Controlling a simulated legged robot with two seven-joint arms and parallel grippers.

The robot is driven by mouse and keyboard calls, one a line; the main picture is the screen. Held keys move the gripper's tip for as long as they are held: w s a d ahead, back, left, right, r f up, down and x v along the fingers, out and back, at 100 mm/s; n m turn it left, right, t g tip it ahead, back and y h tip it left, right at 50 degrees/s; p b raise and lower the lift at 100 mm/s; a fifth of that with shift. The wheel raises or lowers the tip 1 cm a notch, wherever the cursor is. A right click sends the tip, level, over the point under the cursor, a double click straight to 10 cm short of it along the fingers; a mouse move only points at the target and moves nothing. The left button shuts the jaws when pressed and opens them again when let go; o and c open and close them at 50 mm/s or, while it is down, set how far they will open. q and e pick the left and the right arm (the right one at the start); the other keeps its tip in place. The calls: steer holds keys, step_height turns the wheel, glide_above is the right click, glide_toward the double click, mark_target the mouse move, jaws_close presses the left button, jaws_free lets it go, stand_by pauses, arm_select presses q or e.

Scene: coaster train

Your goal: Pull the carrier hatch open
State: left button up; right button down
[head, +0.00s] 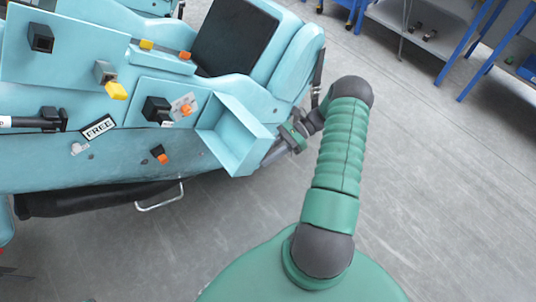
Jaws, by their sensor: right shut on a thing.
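The carrier (90,160) is a light-blue body filling the left and upper middle of the head view. Its hatch (238,133) is a light-blue, box-like panel that stands out from the carrier's side at its right end. My right gripper (268,157) is at the hatch's right edge, with the green arm reaching it from the lower right. It is shut on the hatch; its fingertips are mostly hidden behind the panel. My left gripper is not in view.
Several black, yellow and orange knobs, including a yellow one (116,90), stick out of the carrier's side, with a "FREE" label (99,127) below. A metal loop handle (160,198) hangs underneath. Blue-framed shelves (440,40) stand at the back right. The grey floor (450,190) at right is clear.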

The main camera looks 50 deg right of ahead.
steer(key=shift+w, duration=0.2)
steer(key=c, duration=1.5)
jaws_free()
steer(key=shift+w+d+f, duration=0.1)
steer(key=shift+d, duration=0.05)
